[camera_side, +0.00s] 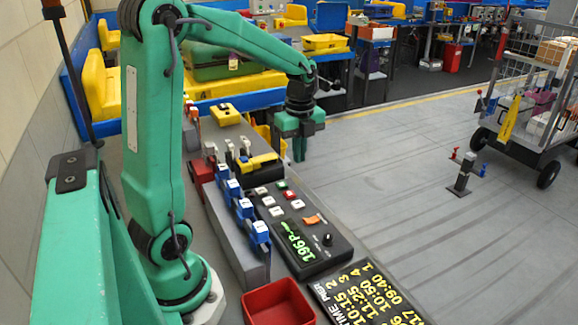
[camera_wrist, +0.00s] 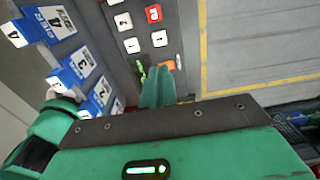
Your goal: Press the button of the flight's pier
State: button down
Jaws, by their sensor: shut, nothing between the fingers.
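My gripper (camera_side: 298,157) is shut and empty, hanging above the far end of the dark button box (camera_side: 340,262). Its fingers (camera_wrist: 158,80) point at the box in the wrist view and partly hide the green display (camera_side: 298,245), which reads something like "196 P". The box carries several white buttons (camera_side: 268,201), one with a red surround (camera_wrist: 153,13), a green button (camera_side: 281,185), an orange switch (camera_side: 312,220) and a black knob (camera_side: 327,239). Button numbers 2 (camera_wrist: 123,21) and 1 (camera_wrist: 131,45) show. The departures board (camera_side: 370,297) lists times and piers in yellow; some text is cut off.
Blue numbered pier blocks (camera_side: 243,208) stand in a row left of the box. A red tray (camera_side: 277,302) lies at the front. A yellow-and-black item (camera_side: 258,162) sits beyond the box.

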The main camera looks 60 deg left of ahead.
aim_at(298, 205)
notch_tip(298, 205, down, 13)
jog(key=shift+f, duration=0.2)
dwell(0.5)
jog(key=shift+s+f, duration=0.1)
jog(key=shift+f, duration=0.95)
jog(key=shift+r, duration=0.15)
notch_tip(298, 205, up, 14)
jog(key=shift+w+r, duration=0.2)
jog(key=shift+w, duration=0.05)
dwell(0.3)
dwell(0.6)
